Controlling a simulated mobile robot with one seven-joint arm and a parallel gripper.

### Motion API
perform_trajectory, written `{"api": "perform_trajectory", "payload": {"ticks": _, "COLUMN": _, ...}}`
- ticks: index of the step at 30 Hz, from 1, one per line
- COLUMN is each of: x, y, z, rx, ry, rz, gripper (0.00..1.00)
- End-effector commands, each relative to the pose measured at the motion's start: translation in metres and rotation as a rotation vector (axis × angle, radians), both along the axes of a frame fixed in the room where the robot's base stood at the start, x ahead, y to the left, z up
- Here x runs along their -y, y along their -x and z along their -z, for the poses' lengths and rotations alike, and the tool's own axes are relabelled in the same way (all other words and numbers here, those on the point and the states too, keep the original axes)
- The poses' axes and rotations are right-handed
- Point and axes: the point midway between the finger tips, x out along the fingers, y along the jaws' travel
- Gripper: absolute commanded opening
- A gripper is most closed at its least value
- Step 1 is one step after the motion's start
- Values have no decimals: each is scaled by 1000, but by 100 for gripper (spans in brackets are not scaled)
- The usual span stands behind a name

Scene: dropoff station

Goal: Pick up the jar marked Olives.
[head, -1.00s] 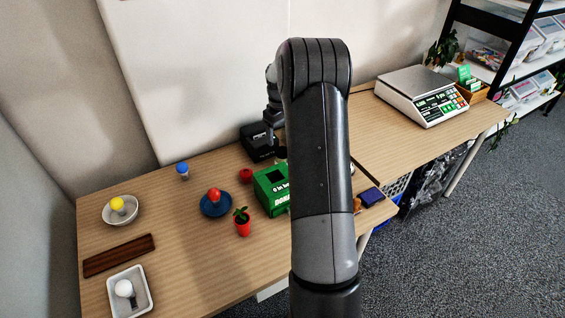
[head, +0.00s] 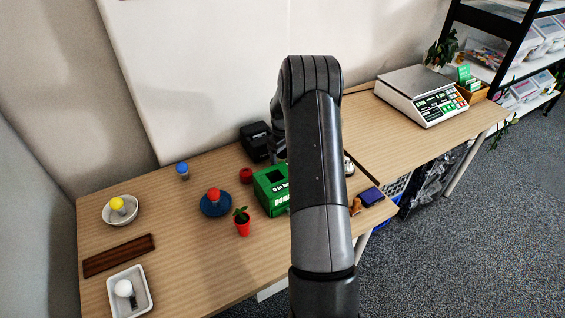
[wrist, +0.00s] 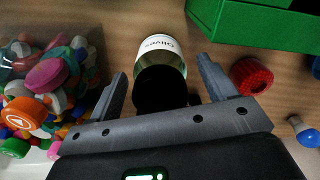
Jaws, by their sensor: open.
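The jar marked Olives (wrist: 157,52) shows in the wrist view, its white label upside down in the picture and its dark lid (wrist: 160,90) nearest the camera. My gripper (wrist: 163,82) is open, with one finger on each side of the jar's lid end. I see gaps between the fingers and the jar; nothing is gripped. In the head view my arm hides the jar and most of my gripper.
A clear container of colourful caps (wrist: 45,85) stands close left of the jar in the wrist view. A green box (wrist: 255,25) and a red ribbed object (wrist: 250,75) are to its right. In the head view, a black device (head: 256,141) stands behind the green box.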

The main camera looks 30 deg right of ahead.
Motion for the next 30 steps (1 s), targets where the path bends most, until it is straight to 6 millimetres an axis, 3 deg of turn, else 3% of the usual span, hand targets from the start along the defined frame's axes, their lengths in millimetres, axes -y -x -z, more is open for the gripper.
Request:
{"api": "perform_trajectory", "payload": {"ticks": 5, "x": 0, "y": 0, "z": 0, "rx": 0, "ry": 0, "rz": 0, "gripper": 75}}
{"api": "perform_trajectory", "payload": {"ticks": 23, "x": 0, "y": 0, "z": -1, "rx": 0, "ry": 0, "rz": 0, "gripper": 26}}
{"api": "perform_trajectory", "payload": {"ticks": 30, "x": 0, "y": 0, "z": -2, "rx": 1, "ry": 1, "rz": 0, "gripper": 25}}
